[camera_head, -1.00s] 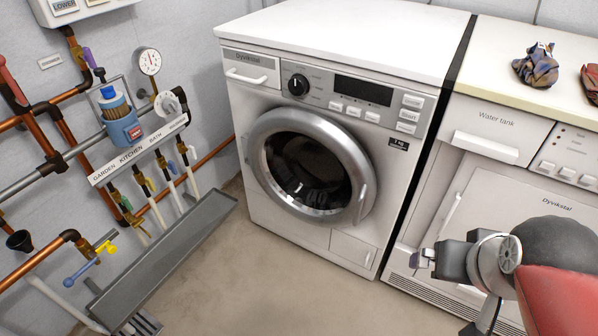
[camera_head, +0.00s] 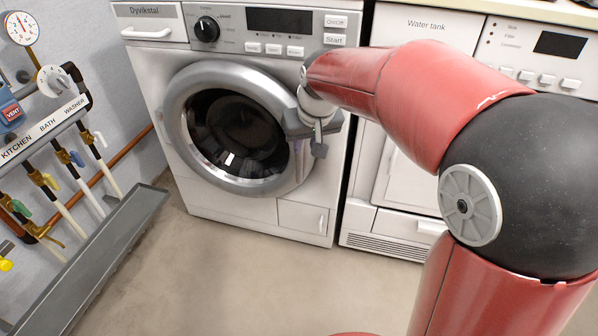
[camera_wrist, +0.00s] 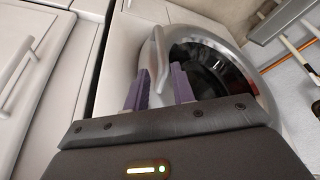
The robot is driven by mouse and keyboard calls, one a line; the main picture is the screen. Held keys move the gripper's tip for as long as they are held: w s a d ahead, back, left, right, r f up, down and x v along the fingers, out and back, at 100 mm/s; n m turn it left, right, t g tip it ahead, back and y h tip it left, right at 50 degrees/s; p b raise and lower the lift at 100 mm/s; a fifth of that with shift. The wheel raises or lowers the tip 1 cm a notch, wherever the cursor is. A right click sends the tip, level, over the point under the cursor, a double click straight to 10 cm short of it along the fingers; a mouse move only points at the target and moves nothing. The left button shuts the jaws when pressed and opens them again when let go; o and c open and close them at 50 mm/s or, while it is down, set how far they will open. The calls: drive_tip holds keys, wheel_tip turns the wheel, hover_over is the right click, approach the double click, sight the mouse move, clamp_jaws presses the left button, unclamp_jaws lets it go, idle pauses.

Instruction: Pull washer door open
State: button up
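The washer (camera_head: 245,215) is a white front-loader with a round, silver-rimmed door (camera_head: 180,100) and dark glass. The door looks shut against the washer's front. In the wrist view the door (camera_wrist: 262,100) fills the right side, and its pale curved handle (camera_wrist: 158,42) stands out from the rim. My gripper (camera_wrist: 159,72) has two purple fingers spread apart on either side of the handle's lower part, with a gap showing by the left finger. In the head view my wrist covers the handle and hides the fingers at the door's right edge.
Pipes and valves (camera_head: 70,160) line the left wall above a grey trough (camera_head: 95,255). The floor (camera_head: 245,280) before the washer is clear.

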sight(300, 156)
drive_tip(key=shift+x, duration=0.95)
drive_tip(key=b+x, duration=0.1)
drive_tip(key=x, duration=0.5)
drive_tip(key=shift+w+a+f, duration=0.15)
drive_tip(key=shift+a+f, duration=0.05)
drive_tip(key=shift+a, duration=0.05)
clamp_jaws()
